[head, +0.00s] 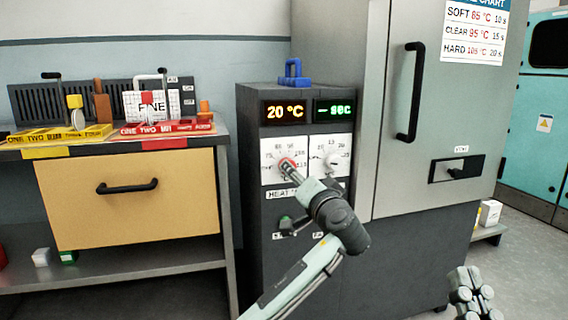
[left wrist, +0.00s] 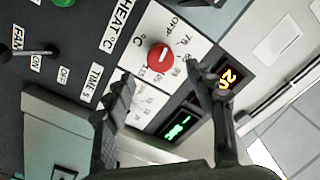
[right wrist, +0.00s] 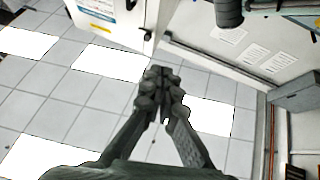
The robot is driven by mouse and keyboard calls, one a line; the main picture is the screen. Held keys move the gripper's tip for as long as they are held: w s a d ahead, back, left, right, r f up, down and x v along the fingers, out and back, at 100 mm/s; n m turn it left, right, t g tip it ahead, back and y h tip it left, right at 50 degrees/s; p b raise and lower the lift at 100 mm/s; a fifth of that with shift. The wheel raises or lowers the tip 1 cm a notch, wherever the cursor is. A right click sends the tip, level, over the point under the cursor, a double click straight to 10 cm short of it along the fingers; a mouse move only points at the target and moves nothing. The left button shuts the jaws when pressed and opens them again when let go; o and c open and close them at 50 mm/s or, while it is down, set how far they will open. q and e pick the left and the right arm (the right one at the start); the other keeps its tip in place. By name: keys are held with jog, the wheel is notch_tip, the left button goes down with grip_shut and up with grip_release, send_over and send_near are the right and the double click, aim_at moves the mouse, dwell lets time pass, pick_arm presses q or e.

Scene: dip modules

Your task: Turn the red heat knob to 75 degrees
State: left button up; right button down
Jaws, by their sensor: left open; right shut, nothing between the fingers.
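The red heat knob (head: 287,163) sits on the white HEAT dial of the dark control cabinet; it shows larger in the left wrist view (left wrist: 160,57). A pale line marks its face. The dial has numbers around it, partly hidden by my fingers. My left gripper (left wrist: 163,76) is open, its fingertips on either side of the knob's near edge; I cannot tell whether they touch it. In the head view my left arm hides the area below the dial. My right gripper (right wrist: 160,78) is shut and empty, over the floor; it also shows at the head view's lower right (head: 470,290).
The orange display (head: 285,111) reads 20 °C; a green display (head: 335,111) is beside it. A second dial knob (head: 333,160) is just right of the red one. A tall grey cabinet (head: 385,185) with a black handle stands to the right.

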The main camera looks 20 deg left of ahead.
pick_arm(q)
jog(key=x, duration=0.7)
jog(key=shift+w+a, duration=0.2)
jog(key=shift+w, duration=0.05)
jog(key=shift+r, duration=0.1)
pick_arm(e)
jog(key=shift+s+d+r+t, duration=0.3)
jog(key=shift+s+r+t, duration=0.1)
jog(key=shift+r+t, duration=0.15)
